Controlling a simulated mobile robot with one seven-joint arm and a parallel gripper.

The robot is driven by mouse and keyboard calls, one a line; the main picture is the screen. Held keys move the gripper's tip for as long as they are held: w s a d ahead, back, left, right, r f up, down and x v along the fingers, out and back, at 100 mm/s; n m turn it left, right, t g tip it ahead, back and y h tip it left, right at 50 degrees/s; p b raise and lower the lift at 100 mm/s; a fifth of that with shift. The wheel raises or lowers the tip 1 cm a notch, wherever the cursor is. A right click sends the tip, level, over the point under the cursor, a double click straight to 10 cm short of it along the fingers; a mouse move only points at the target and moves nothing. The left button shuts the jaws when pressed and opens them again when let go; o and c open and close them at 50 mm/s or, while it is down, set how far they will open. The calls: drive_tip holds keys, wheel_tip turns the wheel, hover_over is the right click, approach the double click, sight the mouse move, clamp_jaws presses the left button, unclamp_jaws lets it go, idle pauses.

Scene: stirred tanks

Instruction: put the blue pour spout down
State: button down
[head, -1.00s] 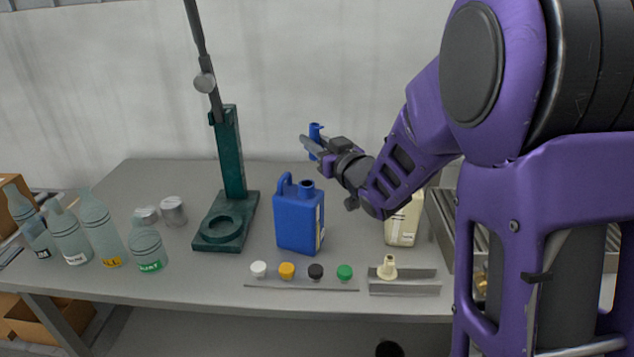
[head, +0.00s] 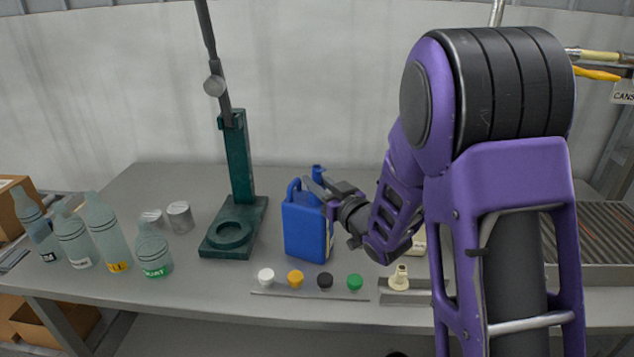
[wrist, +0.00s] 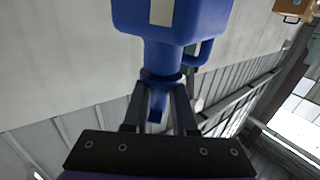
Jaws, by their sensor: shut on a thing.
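My gripper (head: 319,187) is shut on the blue pour spout (head: 318,170), whose top shows above the fingers in the head view. It is at the top of the blue jerrycan (head: 304,228), which stands upright on the table. The gripper hides part of the can's top right, including its neck. In the wrist view the spout (wrist: 157,80) is between the two fingertips, and the blue can (wrist: 175,15) fills the top behind it. The two overlap there, and I cannot tell whether they touch.
A grey rail with a cream spout (head: 399,278) lies at the table's front, beside a row of caps (head: 325,281). A green stand (head: 239,165) is left of the can. Several bottles (head: 105,230) and two metal tins (head: 180,217) are further left. A cream container is partly hidden behind my arm.

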drive_tip(key=shift+f+b, duration=0.35)
drive_tip(key=shift+b, duration=0.2)
drive_tip(key=c, duration=0.7)
unclamp_jaws()
drive_tip(key=shift+r, duration=0.15)
drive_tip(key=shift+r+p, duration=0.25)
drive_tip(key=shift+p, duration=0.2)
drive_tip(key=shift+s+d+r, duration=0.15)
drive_tip(key=v, duration=1.1)
drive_tip(key=shift+s+d+b, duration=0.2)
drive_tip(key=shift+s+b, duration=0.05)
drive_tip(key=shift+b, duration=0.1)
